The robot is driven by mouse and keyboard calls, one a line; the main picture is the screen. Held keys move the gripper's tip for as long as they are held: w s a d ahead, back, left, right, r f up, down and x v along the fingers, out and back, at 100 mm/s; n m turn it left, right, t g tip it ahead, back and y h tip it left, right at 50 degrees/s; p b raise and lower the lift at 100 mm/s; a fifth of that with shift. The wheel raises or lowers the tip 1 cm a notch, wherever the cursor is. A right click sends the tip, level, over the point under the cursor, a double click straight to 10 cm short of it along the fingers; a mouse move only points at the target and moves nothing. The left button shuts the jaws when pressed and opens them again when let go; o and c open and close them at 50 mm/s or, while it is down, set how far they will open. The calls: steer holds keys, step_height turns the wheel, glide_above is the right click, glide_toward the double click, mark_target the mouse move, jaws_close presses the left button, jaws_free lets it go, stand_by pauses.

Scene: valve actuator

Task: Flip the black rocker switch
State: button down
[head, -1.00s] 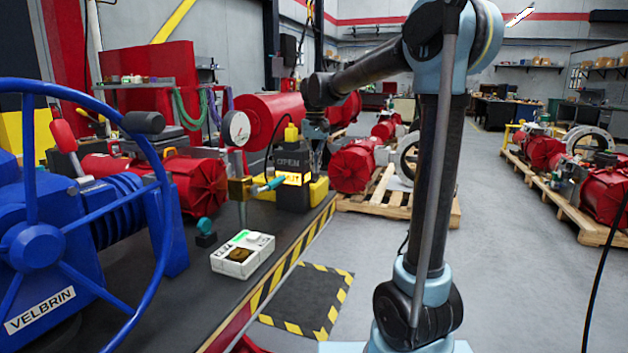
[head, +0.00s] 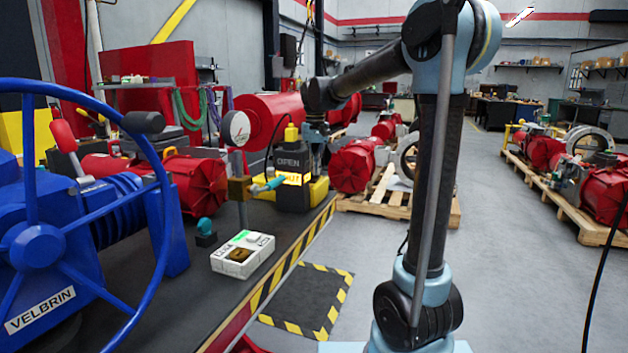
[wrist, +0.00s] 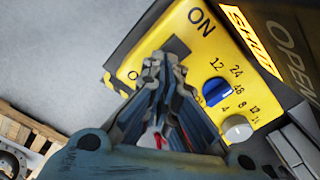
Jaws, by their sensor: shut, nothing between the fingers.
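The black rocker switch (wrist: 179,46) shows as a dark rectangle on a yellow panel (wrist: 192,68), beside the word ON. My gripper (wrist: 160,60) is shut and empty. Its fingertips overlap the switch's near side in the wrist view and hide part of it. I cannot tell whether they touch it, or which way the switch is tipped. In the head view the black and yellow unit (head: 291,163) marked OPEN stands on the bench, with my wrist just behind it. My fingertips are hidden there.
A blue knob (wrist: 214,91) and a grey knob (wrist: 237,129) sit on the same panel. A white box (head: 243,256) and a brass fitting with a teal handle (head: 267,186) are on the bench (head: 215,305). A blue handwheel (head: 36,248) stands at left.

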steer(key=shift+f, duration=0.5)
steer(key=shift+r, duration=0.1)
stand_by(0.3)
steer(key=shift+r, duration=3.45)
steer(key=s+d+f+m+t, duration=0.1)
steer(key=s+d+f, duration=0.75)
steer(key=s, duration=0.35)
steer(key=s+d+f+t, duration=0.1)
steer(key=s+d+f, duration=0.7)
steer(key=s+d, duration=0.3)
steer(key=s+d+f, duration=0.2)
steer(key=s+f, duration=0.6)
steer(key=f, duration=0.2)
steer(key=shift+s+f+m, duration=0.15)
steer(key=shift+s+m, duration=0.25)
